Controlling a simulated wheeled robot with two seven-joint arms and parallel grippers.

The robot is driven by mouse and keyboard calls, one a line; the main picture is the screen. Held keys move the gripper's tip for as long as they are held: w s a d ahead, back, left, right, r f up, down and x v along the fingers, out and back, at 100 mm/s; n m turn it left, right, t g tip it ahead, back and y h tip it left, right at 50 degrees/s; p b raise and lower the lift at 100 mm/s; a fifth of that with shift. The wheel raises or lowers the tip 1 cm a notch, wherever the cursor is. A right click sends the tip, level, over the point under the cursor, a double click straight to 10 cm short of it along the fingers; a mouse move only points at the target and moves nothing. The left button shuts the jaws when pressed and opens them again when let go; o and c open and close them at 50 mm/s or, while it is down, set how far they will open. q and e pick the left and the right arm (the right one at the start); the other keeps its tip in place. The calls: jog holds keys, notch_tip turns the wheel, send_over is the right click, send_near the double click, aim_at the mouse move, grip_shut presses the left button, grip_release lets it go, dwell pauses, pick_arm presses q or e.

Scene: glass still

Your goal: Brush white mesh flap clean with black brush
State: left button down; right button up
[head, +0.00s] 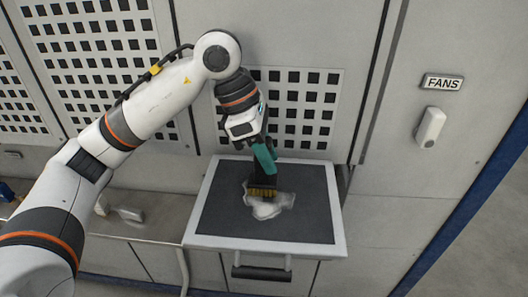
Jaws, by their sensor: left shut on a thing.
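The white mesh flap (215,239) lies level like a shelf in front of the cabinet, with a white frame around a dark mesh panel. A pale whitish patch (266,211) lies on the middle of the mesh. My left gripper (261,141) is above the flap, shut on the brush (264,160). The brush has a teal handle, a black head and yellowish bristles. It points down, and its bristles are at the upper edge of the pale patch. Whether they press on the mesh I cannot tell. My right gripper is not in view.
A dark handle (262,273) is below the flap's front edge. Perforated panels (310,105) rise behind it. To the right are a FANS label (442,83) and a white switch (430,127). A counter (150,228) with small items is at the left.

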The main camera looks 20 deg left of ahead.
pick_arm(q)
jog(key=shift+w+d+f, duration=0.1)
jog(key=shift+w+d, duration=0.1)
jog(key=shift+d, duration=0.45)
jog(key=shift+w+d, duration=0.2)
jog(key=shift+d, duration=0.45)
jog(key=shift+w+d+r+p, duration=0.1)
jog(key=shift+w+d+p, duration=0.15)
jog(key=shift+d, duration=0.5)
jog(key=shift+w+d+r+p, duration=0.1)
jog(key=shift+w+d, duration=0.15)
jog(key=shift+d, duration=0.45)
jog(key=shift+r, duration=0.15)
jog(key=shift+r+p, duration=0.45)
jog(key=shift+r, duration=0.25)
jog(key=shift+a, duration=0.1)
